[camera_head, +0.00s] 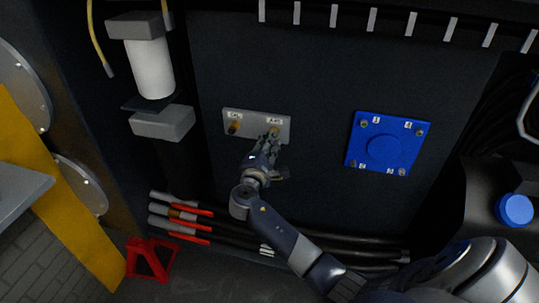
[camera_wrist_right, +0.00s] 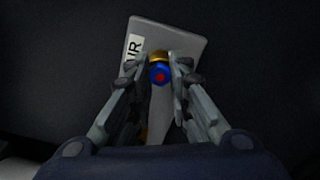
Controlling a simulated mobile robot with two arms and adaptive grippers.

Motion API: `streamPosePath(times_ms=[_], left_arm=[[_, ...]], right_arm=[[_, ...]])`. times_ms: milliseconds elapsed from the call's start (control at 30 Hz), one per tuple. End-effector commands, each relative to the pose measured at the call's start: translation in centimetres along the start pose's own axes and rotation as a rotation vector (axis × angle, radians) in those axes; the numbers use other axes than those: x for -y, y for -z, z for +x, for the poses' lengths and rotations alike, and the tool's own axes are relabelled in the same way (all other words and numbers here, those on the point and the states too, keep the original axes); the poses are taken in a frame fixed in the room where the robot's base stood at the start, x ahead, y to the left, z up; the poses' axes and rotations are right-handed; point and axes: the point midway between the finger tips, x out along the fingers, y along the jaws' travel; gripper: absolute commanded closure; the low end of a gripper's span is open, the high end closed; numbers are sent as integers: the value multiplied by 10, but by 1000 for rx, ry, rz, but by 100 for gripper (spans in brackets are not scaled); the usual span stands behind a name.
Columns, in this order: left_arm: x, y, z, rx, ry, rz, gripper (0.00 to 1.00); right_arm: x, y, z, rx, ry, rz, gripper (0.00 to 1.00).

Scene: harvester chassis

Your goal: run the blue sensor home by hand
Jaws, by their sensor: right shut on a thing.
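The blue sensor (camera_wrist_right: 160,75) has a red centre and sits between the fingertips of my right gripper (camera_head: 268,145). The gripper is shut on it, with one finger on each side. The sensor lines up with the brass port (camera_wrist_right: 159,56) on the light grey plate (camera_head: 253,117), by the label that reads AIR. How far it is seated in the port cannot be told. In the head view the gripper covers the sensor. A second brass port (camera_head: 233,128) is at the plate's left end, with nothing on it. My left gripper is not in view.
A blue square plate (camera_head: 384,145) with numbered corner bolts is on the dark wall to the right. A white canister (camera_head: 152,68) hangs at the left. Red-ended hoses (camera_head: 182,229) run below, near a red stand (camera_head: 149,260). The wall between the two plates is clear.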

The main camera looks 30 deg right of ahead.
Motion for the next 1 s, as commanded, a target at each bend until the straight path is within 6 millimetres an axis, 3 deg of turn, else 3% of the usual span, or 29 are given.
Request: streamPosePath(times_ms=[33, 200, 567, 600, 700, 933, 1000], left_arm=[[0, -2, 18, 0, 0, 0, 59], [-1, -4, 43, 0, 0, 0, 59], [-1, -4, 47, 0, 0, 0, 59], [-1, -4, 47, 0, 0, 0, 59], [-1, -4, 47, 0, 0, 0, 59], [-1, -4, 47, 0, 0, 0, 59], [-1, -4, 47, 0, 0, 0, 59]], right_arm=[[8, 4, 0, 0, 1, 62, 100], [8, 3, 0, 1, 2, 256, 100], [1, 0, 0, 1, 4, 344, 100], [1, 0, 0, 1, 4, 343, 80], [1, 0, 0, 1, 4, 343, 59], [1, 0, 0, 1, 3, 342, 59], [1, 0, 0, 1, 3, 341, 69]])
